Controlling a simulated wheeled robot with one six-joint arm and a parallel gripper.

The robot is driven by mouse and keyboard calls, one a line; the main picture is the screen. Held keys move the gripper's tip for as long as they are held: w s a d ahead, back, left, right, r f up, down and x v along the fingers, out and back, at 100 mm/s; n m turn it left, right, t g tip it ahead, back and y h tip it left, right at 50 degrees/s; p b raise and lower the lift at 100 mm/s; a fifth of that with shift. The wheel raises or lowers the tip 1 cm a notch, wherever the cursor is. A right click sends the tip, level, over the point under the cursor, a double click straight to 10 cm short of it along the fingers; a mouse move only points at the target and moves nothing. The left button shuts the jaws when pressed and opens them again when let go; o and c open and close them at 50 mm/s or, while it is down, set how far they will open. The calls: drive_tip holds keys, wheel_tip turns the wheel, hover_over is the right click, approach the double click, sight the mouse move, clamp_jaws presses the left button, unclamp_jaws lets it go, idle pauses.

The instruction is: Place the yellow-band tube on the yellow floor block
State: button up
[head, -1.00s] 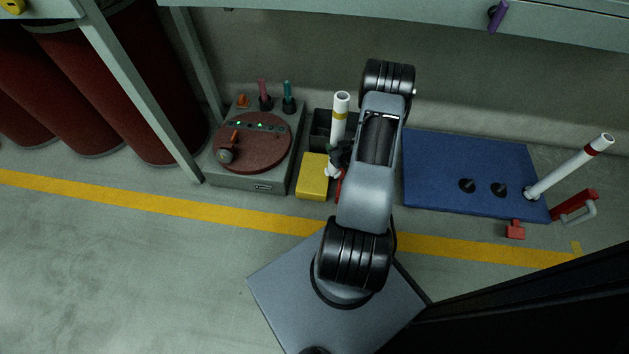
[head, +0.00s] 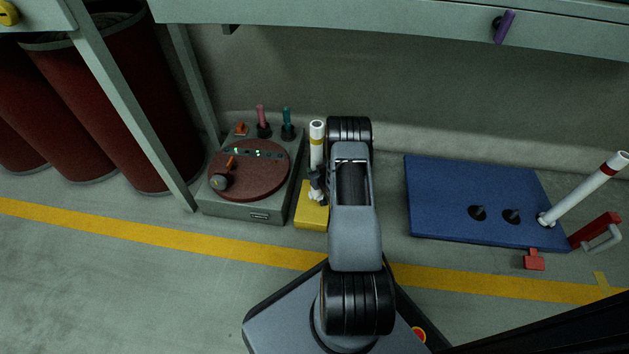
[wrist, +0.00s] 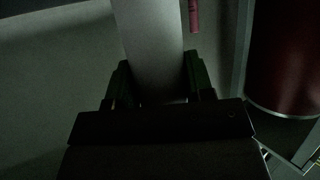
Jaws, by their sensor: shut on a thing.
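In the wrist view the tube (wrist: 150,45) rises between the two fingers of my gripper (wrist: 155,88). The yellow floor block (head: 311,215) lies on the floor just under and in front of the tube.
A grey box with a brown turntable (head: 250,172) stands close left of the block. A blue mat (head: 460,205) with black pegs and a leaning red-band tube (head: 588,190) lies right. A red bracket (head: 534,260) is near its front edge. A shelf (head: 390,12) overhangs behind.

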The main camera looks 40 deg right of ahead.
drive_tip(key=shift+w+a+f+b, duration=0.1)
drive_tip(key=shift+w+f+b, duration=0.2)
drive_tip(key=shift+f, duration=0.4)
drive_tip(key=shift+w+d+f+b, duration=0.1)
drive_tip(key=shift+f+b, duration=0.25)
drive_tip(key=shift+f, duration=0.35)
drive_tip(key=shift+w+a+f+b, duration=0.15)
drive_tip(key=shift+f+b, duration=0.2)
drive_tip(key=shift+f, duration=0.55)
drive_tip(key=o, duration=1)
drive_tip(key=shift+o, duration=0.2)
